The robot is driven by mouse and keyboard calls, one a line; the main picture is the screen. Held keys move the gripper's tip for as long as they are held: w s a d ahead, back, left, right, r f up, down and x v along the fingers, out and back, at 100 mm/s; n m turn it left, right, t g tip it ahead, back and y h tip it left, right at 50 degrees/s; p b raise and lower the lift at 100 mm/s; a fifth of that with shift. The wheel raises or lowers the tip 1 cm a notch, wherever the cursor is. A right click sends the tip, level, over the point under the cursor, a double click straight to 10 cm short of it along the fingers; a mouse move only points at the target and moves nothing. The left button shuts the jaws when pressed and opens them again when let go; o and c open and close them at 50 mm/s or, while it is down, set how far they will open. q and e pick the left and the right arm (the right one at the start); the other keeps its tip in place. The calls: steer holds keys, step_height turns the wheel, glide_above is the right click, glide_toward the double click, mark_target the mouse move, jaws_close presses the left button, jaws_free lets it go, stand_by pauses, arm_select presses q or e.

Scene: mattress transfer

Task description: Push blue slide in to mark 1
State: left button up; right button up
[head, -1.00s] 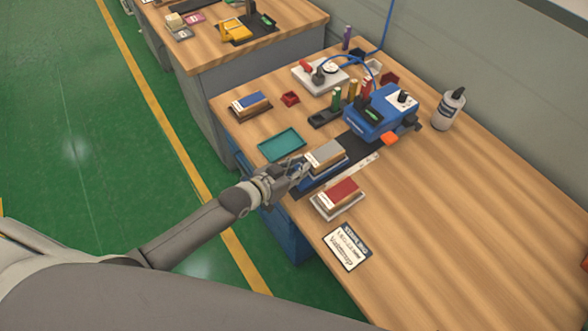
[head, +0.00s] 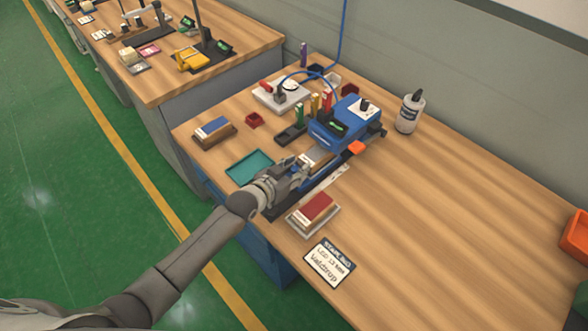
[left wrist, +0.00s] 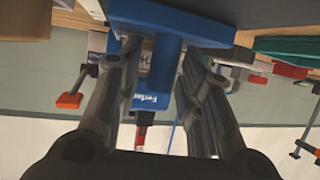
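The blue slide (left wrist: 170,18) shows in the left wrist view just beyond my left gripper's fingertips. In the head view it is mostly hidden behind my left gripper (head: 303,168), with a grey-topped tan block (head: 318,157) above it. The slide is on a dark rail (head: 285,208) in front of the blue machine (head: 340,125). My left gripper (left wrist: 162,55) has its two fingers apart, close to the slide; whether they touch it is unclear. A white marked strip (head: 330,180) lies beside the rail; its marks are too small to read. My right gripper is not in view.
A red-topped block (head: 316,207) on a grey base is near the rail. A teal tray (head: 250,168) and blue-topped block (head: 213,130) are on the left. A sign card (head: 330,262) and white bottle (head: 410,112) are on the table. The table's right side is largely clear.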

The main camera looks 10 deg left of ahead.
arm_select(q)
steer(key=shift+v, duration=6.05)
steer(key=s+a+f+n+g+y, duration=0.1)
steer(key=s+a+n+g+y, duration=0.2)
steer(key=s, duration=0.9)
steer(key=s+a+f+g+y, duration=0.1)
steer(key=s+a+g+y, duration=0.3)
steer(key=s, duration=0.7)
step_height(320, 180, down, 26)
steer(key=s+g+h, duration=0.1)
steer(key=g, duration=0.2)
steer(key=s+a+f+g, duration=0.1)
steer(key=s+a+f, duration=0.2)
steer(key=s+f, duration=1.3)
steer(key=shift+s+a+f, duration=0.15)
steer(key=shift+s+f, duration=0.25)
steer(key=shift+s, duration=0.45)
